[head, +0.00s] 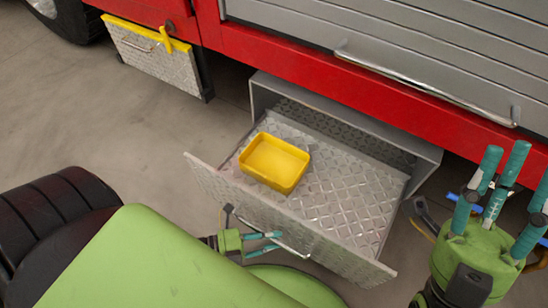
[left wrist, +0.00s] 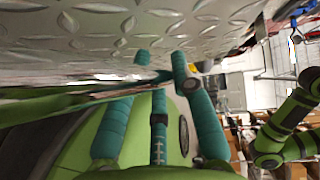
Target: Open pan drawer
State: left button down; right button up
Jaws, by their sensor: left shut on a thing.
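The pan drawer (head: 345,205) is a diamond-plate metal drawer, pulled well out of its grey housing (head: 350,122) under the red truck body. A yellow pan (head: 275,163) lies inside it at the left. The handle (head: 292,249) is a thin bar on the drawer's front panel. My left gripper (head: 275,241) has its teal fingers shut on the handle. In the left wrist view the fingers (left wrist: 160,75) are just below the diamond-plate front (left wrist: 100,35); their exact grip is partly hidden. My right gripper (head: 500,200) is open and empty, right of the drawer.
A second diamond-plate box (head: 155,58) with a yellow latch hangs at the upper left. A grey shutter (head: 420,45) with a metal bar handle (head: 425,85) is above. Bare concrete floor (head: 110,125) lies left of the drawer.

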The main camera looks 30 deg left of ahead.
pick_arm(q)
jog(key=c, duration=1)
grip_release()
jog(key=shift+c, duration=0.2)
jog(key=v, duration=1.2)
jog(key=shift+s, duration=0.1)
